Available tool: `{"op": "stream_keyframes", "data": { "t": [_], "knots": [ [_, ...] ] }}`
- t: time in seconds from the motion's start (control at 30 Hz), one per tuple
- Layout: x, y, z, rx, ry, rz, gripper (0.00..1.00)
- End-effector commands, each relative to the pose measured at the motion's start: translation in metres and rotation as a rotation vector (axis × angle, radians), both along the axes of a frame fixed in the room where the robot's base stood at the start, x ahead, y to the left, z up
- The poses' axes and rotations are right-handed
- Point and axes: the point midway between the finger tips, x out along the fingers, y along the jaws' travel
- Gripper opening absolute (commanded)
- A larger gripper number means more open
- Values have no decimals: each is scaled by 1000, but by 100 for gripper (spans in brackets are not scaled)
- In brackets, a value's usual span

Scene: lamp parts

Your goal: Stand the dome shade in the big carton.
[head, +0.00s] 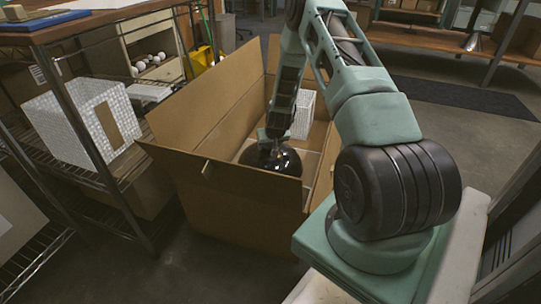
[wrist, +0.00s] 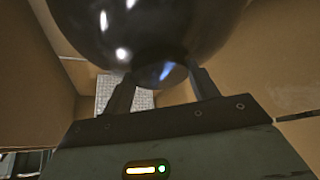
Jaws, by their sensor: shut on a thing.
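The black, glossy dome shade (head: 272,160) is inside the big carton (head: 222,208), partly hidden by the carton's near wall in the head view. My gripper (head: 273,137) reaches down into the carton from above. In the wrist view the dome shade (wrist: 150,30) fills the top of the picture, and my gripper (wrist: 162,78) is shut on its narrow neck. The big carton stands on the floor with its flaps open; its brown walls (wrist: 265,65) surround the shade. I cannot tell whether the shade touches the carton's floor.
A white textured box (head: 303,112) is in the carton's far part; a white patterned thing shows in the wrist view (wrist: 103,92). Wire shelving at left holds a white woven basket (head: 70,125). A workbench (head: 110,20) stands behind.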

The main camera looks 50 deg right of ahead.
Motion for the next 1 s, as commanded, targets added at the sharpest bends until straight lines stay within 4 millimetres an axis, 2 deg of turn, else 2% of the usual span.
{"op": "stream_keyframes", "data": {
  "t": [0.03,0.1,0.2,0.6,0.63,0.67,0.7,1.0],
  "knots": [
    [0,0,-14,1,1,-1,0],
    [0,0,-26,1,1,-1,0],
    [0,0,-36,-1,-1,0,0],
    [0,0,-38,-1,-1,0,0],
    [0,0,-38,1,1,-1,67],
    [0,0,-38,1,1,-1,76],
    [0,0,-38,1,1,0,81],
    [0,0,-36,1,1,0,81]
  ]
}}
